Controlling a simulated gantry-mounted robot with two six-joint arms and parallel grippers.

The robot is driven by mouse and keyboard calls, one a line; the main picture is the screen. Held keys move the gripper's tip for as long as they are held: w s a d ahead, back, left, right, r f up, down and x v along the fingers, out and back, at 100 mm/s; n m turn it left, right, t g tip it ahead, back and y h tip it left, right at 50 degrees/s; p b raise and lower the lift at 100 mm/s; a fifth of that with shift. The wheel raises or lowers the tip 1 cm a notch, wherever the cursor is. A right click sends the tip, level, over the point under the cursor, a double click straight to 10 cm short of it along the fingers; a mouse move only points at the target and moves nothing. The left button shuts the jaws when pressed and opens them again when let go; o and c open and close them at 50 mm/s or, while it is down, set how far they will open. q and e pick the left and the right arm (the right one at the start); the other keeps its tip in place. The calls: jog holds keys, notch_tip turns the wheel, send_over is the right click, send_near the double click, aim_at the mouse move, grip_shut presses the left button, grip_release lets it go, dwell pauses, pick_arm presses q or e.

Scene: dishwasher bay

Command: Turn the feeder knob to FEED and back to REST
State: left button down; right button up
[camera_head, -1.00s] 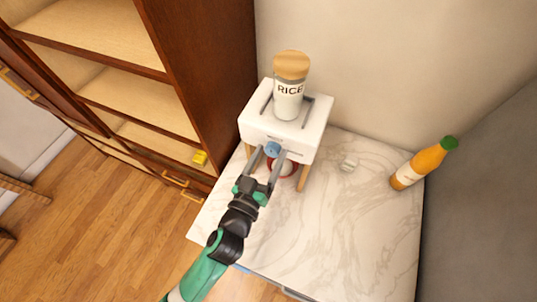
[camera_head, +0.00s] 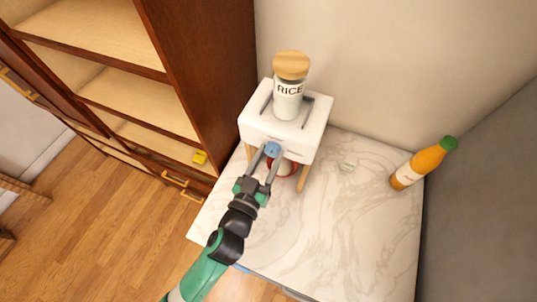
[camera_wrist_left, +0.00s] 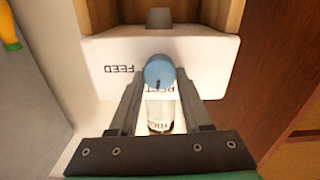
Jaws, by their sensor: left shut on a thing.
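The feeder (camera_head: 300,135) is a white box on wooden legs at the back of the marble counter. Its blue round knob (camera_head: 272,149) is on the front face. My left gripper (camera_head: 270,153) is shut on this knob, one finger on each side. In the left wrist view the knob (camera_wrist_left: 160,71) shows between the fingers, with its dark mark toward the partly hidden REST label (camera_wrist_left: 158,90). The FEED label (camera_wrist_left: 119,69) appears upside down to the left. My right gripper is not in view.
A rice jar (camera_head: 288,100) with a wooden lid stands on the feeder. A red-rimmed bowl (camera_head: 292,170) is below it, partly hidden. The counter front (camera_head: 320,235) is clear.

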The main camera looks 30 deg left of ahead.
pick_arm(q)
jog(key=m, duration=0.4)
jog(key=shift+d+m, duration=0.1)
jog(key=shift+m, duration=0.2)
jog(key=m+p, duration=0.1)
jog(key=m, duration=0.2)
jog(key=shift+m, duration=0.3)
jog(key=m+p, duration=0.1)
jog(key=m, duration=0.3)
jog(key=shift+d, duration=0.1)
jog(key=shift+f+m+p, duration=0.1)
jog(key=shift+m+p, duration=0.45)
jog(key=shift+m, duration=1.25)
jog(key=shift+c, duration=1.8)
grip_release()
